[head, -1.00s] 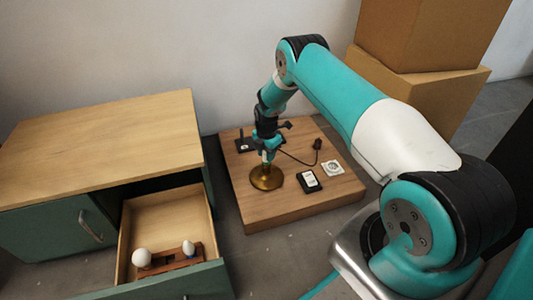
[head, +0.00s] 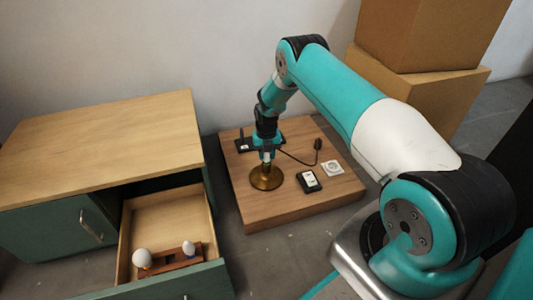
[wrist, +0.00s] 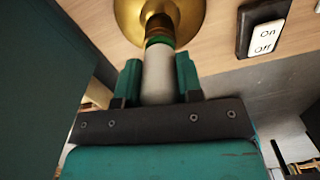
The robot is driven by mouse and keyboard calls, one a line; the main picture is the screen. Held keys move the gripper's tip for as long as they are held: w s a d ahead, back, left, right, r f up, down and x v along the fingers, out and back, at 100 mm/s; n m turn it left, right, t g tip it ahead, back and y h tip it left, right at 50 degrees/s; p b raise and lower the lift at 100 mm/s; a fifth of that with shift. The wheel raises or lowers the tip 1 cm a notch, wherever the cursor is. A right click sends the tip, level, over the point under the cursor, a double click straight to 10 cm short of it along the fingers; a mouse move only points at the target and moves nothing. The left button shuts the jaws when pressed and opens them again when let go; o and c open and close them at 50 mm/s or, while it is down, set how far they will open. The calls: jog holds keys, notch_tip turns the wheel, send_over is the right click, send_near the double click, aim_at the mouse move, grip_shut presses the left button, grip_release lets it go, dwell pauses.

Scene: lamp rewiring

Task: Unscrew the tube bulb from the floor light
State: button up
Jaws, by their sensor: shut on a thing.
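The floor light has a round brass base (head: 266,181) standing on a low wooden platform; the base also fills the top of the wrist view (wrist: 190,18). A white tube bulb (wrist: 158,76) with a green band at its socket end sits at the brass socket (wrist: 158,24). My gripper (wrist: 159,78) is shut on the tube bulb, with one green finger on each side of it. I cannot tell how far the thread is engaged.
A black On/Off switch (head: 309,181), a white wall-type outlet (head: 332,168) and a plug with a cord (head: 317,145) are on the platform (head: 290,212). The open drawer (head: 160,215) at left holds a rack with a round bulb (head: 141,257) and a smaller bulb (head: 188,247). Cardboard boxes (head: 430,95) stand behind right.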

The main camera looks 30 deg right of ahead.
jog(key=o, duration=1)
jog(key=shift+c, duration=0.2)
jog(key=m, duration=2.3)
jog(key=shift+m, duration=0.4)
jog(key=c, duration=1)
